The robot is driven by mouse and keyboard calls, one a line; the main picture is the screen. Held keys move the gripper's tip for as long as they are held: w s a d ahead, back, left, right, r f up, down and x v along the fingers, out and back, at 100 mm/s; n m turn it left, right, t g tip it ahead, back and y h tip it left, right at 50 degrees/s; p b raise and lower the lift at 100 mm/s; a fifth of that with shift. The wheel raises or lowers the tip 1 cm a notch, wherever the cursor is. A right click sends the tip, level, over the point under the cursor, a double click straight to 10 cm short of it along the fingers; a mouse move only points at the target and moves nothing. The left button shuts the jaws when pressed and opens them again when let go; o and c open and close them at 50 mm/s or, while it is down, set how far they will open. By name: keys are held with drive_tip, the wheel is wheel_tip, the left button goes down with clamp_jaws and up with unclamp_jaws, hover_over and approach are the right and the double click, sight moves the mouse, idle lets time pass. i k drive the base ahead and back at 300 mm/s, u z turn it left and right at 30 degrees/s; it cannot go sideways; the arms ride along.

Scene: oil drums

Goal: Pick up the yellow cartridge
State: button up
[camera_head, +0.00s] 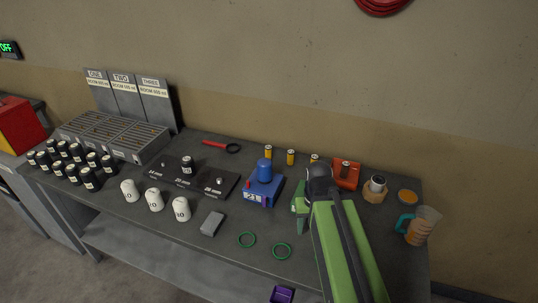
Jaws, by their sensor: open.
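The right one is partly hidden behind the dark joint of my arm. My green gripper (299,207) is in front of the row, to the right of the blue device. It is open, and I see nothing held in it. It is apart from the cartridges in the picture. My arm hides part of the table behind it.
A blue device (262,188) stands left of my gripper. An orange block (346,173), a wooden holder (375,190) and a jug (421,226) are to the right.

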sight(268, 147)
drive_tip(key=z, duration=0.3)
drive_tip(key=k, duration=0.1)
drive_tip(key=u, duration=2.85)
drive_tip(key=i, duration=0.85)
drive_tip(key=z, duration=1.15)
drive_tip(key=i, duration=1)
drive_tip(key=u, duration=0.15)
